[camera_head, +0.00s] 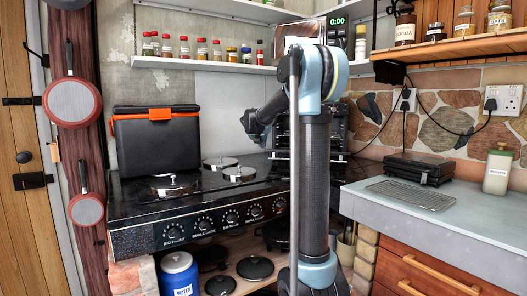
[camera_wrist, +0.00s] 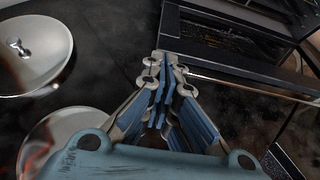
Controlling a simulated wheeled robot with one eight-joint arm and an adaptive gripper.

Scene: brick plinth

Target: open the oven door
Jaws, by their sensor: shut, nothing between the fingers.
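The black oven (camera_head: 340,128) stands on the dark hob top, behind my upright arm, which hides most of its front in the head view. In the wrist view the oven (camera_wrist: 235,65) fills the upper right, with a dark front edge and part of its inside showing; I cannot tell how far the door stands open. My gripper (camera_wrist: 164,62) is shut and empty, its fingertips close to the left corner of that front edge; I cannot tell if they touch. In the head view my gripper (camera_head: 254,138) is left of my arm, above the hob.
Round metal hob lids (camera_head: 240,173) lie left of my gripper; one also shows in the wrist view (camera_wrist: 35,45). A black box with orange trim (camera_head: 155,140) stands at the back left. A grey counter (camera_head: 425,205) with a black flat appliance (camera_head: 420,168) is at right.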

